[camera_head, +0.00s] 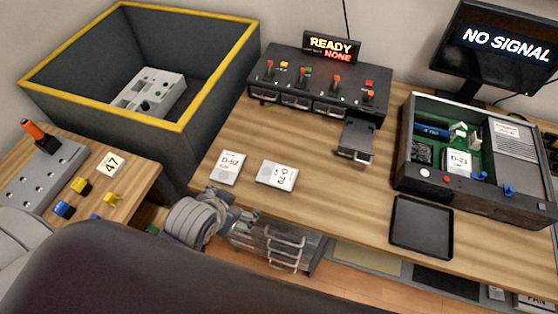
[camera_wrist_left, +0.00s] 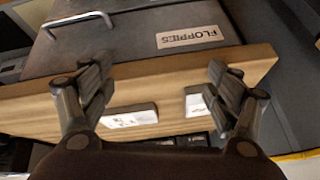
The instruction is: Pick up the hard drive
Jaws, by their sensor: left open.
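Two pale flat drives lie on the wooden table near its front edge in the head view: one labelled D-52 (camera_head: 228,168) and, to its right, one labelled D-79 (camera_head: 277,175). A third label, D-23 (camera_head: 458,161), shows inside the open computer case. My left gripper (camera_head: 220,203) is at the table's front edge, just in front of D-52. My right gripper is not in view.
A black device with red levers (camera_head: 315,88) stands at the back. The open case (camera_head: 415,140) and a black tray (camera_head: 421,224) are at right. A yellow-rimmed bin (camera_head: 75,95) stands left. A drawer labelled FLOPPIES (camera_wrist_left: 130,55) is beneath the table edge.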

